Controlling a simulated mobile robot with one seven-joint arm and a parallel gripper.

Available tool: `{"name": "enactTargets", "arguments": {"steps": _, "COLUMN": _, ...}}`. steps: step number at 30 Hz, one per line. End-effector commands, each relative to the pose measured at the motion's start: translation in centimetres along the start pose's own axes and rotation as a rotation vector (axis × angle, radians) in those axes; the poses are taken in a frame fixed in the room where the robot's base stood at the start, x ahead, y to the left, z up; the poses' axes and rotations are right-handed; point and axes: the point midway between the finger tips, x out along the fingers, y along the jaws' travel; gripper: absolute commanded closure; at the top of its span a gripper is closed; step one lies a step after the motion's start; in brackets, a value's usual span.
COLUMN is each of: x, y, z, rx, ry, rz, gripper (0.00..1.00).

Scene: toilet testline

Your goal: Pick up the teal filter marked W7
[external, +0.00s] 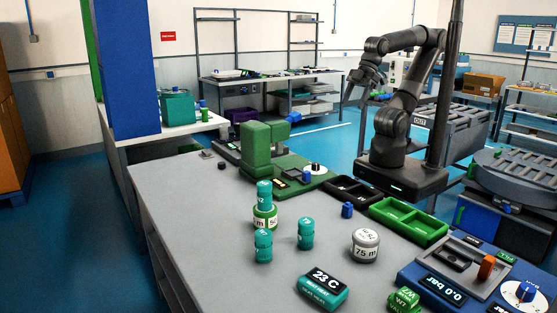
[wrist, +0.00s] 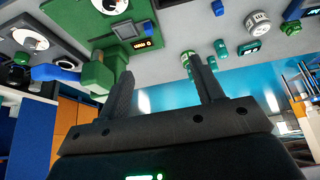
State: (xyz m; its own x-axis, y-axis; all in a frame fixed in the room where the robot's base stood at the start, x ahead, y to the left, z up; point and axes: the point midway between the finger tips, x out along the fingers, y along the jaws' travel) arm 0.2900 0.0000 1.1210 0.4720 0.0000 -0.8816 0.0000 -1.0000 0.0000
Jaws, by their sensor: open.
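Three small teal cylinders with white labels stand on the grey bench in the external view. In the wrist view my gripper (wrist: 160,68) is open and empty.
A tall green fixture (external: 257,150), a green tray (external: 408,222) and a blue gauge panel (external: 465,275) are also on the bench.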

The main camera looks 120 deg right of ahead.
Motion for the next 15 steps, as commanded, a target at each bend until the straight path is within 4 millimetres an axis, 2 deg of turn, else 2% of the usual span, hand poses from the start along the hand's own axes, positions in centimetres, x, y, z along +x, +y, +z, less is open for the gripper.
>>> {"name": "enactTargets", "arguments": {"steps": 3, "x": 0.0, "y": 0.0, "z": 0.0, "rx": 0.0, "ry": 0.0, "rz": 0.0, "gripper": 0.39}}
{"name": "enactTargets", "arguments": {"steps": 5, "x": 0.0, "y": 0.0, "z": 0.0, "rx": 0.0, "ry": 0.0, "rz": 0.0, "gripper": 0.35}}
{"name": "enactTargets", "arguments": {"steps": 11, "x": 0.0, "y": 0.0, "z": 0.0, "rx": 0.0, "ry": 0.0, "rz": 0.0, "gripper": 0.35}}
{"name": "enactTargets", "arguments": {"steps": 15, "x": 0.1, "y": -0.1, "z": -1.0, "rx": -0.002, "ry": -0.003, "rz": -0.002, "gripper": 0.35}}
